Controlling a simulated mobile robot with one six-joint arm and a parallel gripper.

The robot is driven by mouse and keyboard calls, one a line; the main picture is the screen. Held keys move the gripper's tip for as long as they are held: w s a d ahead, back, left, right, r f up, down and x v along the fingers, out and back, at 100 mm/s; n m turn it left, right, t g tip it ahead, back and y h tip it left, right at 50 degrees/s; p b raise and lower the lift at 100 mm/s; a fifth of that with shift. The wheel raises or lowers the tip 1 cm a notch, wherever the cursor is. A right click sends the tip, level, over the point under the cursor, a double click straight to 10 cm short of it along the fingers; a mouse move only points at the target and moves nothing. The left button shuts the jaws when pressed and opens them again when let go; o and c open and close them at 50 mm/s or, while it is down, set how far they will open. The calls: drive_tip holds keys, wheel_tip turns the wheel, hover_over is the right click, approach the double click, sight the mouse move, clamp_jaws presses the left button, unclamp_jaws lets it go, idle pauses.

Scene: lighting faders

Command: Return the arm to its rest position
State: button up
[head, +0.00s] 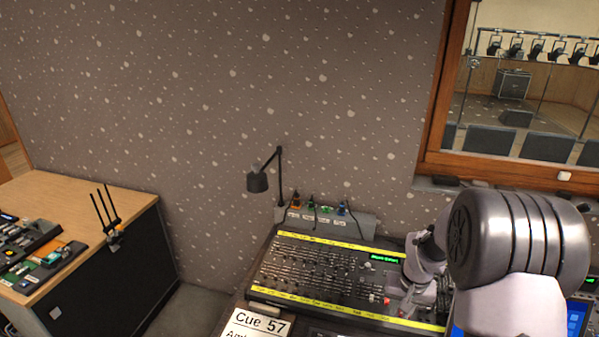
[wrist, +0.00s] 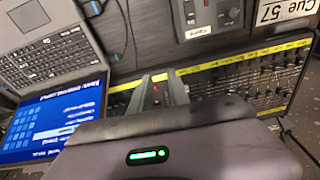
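My gripper (head: 408,300) hangs over the right end of the fader console (head: 300,262) in the head view, partly hidden by my own large grey arm joint. In the wrist view my gripper (wrist: 157,78) points down at the console (wrist: 240,85), with its two grey fingers a little apart. I see nothing held between them; a small red knob shows in the gap, on the panel behind. Whether the fingertips touch the console is too small to tell.
A laptop (wrist: 50,75) with a blue screen lies beside the console. A black desk lamp (head: 258,182) stands behind it, and a Cue 57 card (head: 255,325) lies in front. A wooden-topped cabinet (head: 95,205) with devices is at left. A window (head: 525,160) is at right.

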drive_tip(key=s+a+r+t+b, duration=0.2)
drive_tip(key=s+a+r+b, duration=0.35)
drive_tip(key=r, duration=0.75)
drive_tip(key=s+a+r+t+y+b, duration=0.1)
drive_tip(key=s+a, duration=0.4)
drive_tip(key=s, duration=0.5)
drive_tip(key=s+a+r+t+y+b, duration=0.1)
drive_tip(key=s+a, duration=0.4)
drive_tip(key=s, duration=0.6)
drive_tip(key=shift+r+m+b, duration=0.35)
drive_tip(key=shift+r+m, duration=0.05)
drive_tip(key=shift+w, duration=0.1)
drive_tip(key=shift+c, duration=0.2)
clamp_jaws()
